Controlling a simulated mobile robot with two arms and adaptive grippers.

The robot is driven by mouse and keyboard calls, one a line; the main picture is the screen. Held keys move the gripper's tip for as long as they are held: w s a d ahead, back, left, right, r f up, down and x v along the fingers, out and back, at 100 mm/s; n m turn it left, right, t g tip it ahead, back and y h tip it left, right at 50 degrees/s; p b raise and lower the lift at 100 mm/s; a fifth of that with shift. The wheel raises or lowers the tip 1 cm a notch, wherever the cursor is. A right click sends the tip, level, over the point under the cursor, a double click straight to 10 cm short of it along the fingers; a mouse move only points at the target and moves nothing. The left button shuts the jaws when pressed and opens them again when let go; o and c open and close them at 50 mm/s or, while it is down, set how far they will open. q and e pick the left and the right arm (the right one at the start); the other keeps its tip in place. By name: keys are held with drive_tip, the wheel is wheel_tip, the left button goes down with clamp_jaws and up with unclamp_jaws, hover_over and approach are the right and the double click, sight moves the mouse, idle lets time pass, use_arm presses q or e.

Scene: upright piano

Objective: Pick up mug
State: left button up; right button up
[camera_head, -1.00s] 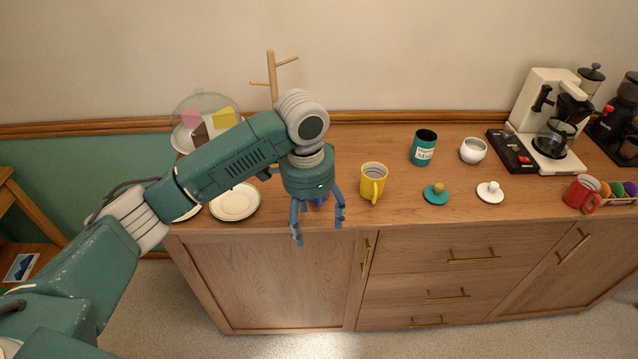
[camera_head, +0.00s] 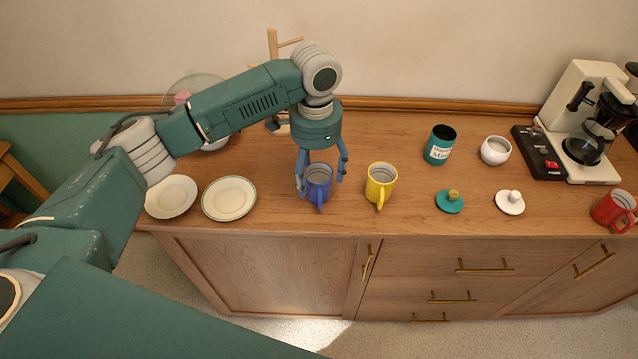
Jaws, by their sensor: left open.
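A blue mug (camera_head: 319,188) stands upright on the wooden sideboard near its front edge, handle toward me. My left gripper (camera_head: 320,186) is open and points down over it, with one finger on each side of the mug. I cannot tell whether the fingers touch it. A yellow mug (camera_head: 380,184) stands just to the right, handle toward the front. My right gripper is not in view.
Two plates, one (camera_head: 171,197) beside another (camera_head: 229,199), lie left of the blue mug. A teal canister (camera_head: 440,145), a white pot (camera_head: 495,151), a teal lid (camera_head: 449,201), a white lid (camera_head: 509,202) and a coffee machine (camera_head: 577,110) stand right. A wooden mug tree (camera_head: 273,60) is behind my arm.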

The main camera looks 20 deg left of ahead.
sight(318, 186)
use_arm(q)
drive_tip(key=shift+f, duration=0.35)
drive_tip(key=f, duration=0.1)
drive_tip(key=f+p, duration=0.1)
drive_tip(key=f, duration=0.1)
drive_tip(key=f+p, duration=0.1)
drive_tip(key=f, duration=0.1)
drive_tip(key=shift+w, duration=0.3)
drive_tip(key=shift+f, duration=0.1)
drive_tip(key=shift+c, duration=0.8)
drive_tip(key=shift+d, duration=0.1)
drive_tip(key=c, duration=1.3)
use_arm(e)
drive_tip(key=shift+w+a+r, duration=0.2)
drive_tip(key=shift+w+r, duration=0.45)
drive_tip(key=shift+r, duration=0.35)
